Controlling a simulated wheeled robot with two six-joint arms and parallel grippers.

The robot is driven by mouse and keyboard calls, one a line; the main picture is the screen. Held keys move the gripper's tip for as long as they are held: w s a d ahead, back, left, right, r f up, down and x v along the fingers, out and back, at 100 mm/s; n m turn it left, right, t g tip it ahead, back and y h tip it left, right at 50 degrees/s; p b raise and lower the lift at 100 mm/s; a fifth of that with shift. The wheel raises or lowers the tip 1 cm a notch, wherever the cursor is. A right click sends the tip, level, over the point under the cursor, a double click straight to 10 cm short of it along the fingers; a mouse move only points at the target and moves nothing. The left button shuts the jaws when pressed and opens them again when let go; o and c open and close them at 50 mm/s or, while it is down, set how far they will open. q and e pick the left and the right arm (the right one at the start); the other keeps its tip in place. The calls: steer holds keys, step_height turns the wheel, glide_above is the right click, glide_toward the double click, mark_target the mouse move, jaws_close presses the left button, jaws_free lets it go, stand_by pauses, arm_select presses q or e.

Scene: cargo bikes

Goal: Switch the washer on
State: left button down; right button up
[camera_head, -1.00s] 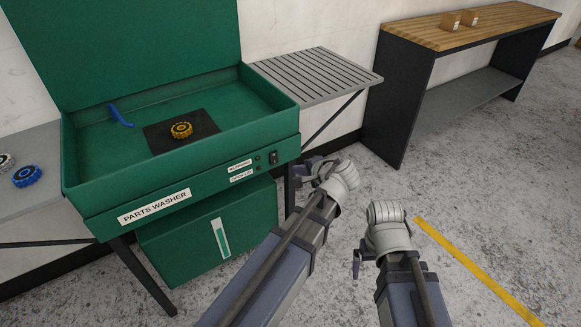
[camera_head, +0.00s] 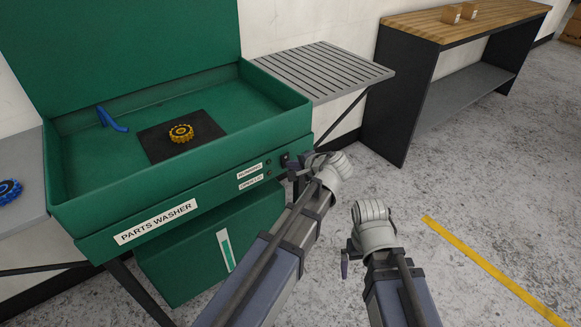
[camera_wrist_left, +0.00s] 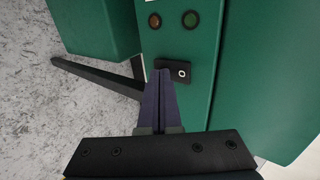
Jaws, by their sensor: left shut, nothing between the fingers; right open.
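The green parts washer (camera_head: 200,200) has its lid up. Its black power switch (camera_head: 285,159) sits at the right end of the front panel, beside two small lamps. In the left wrist view the switch (camera_wrist_left: 182,72) is a black plate with a white mark, and the amber lamp (camera_wrist_left: 154,20) and green lamp (camera_wrist_left: 190,19) look dark. My left gripper (camera_head: 292,174) is shut and empty, its tips in front of the switch and covering part of it. I cannot tell whether they touch. My right gripper (camera_head: 346,258) is open and empty, low over the floor.
A yellow cog (camera_head: 181,133) lies on a black mat in the basin, with a blue tool (camera_head: 112,120) near it. A slatted grey shelf (camera_head: 322,70) adjoins the washer on the right. A wood-topped bench (camera_head: 440,28) stands further right. The floor there is clear.

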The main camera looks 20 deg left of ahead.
stand_by(0.4)
steer(key=shift+r+p, duration=0.75)
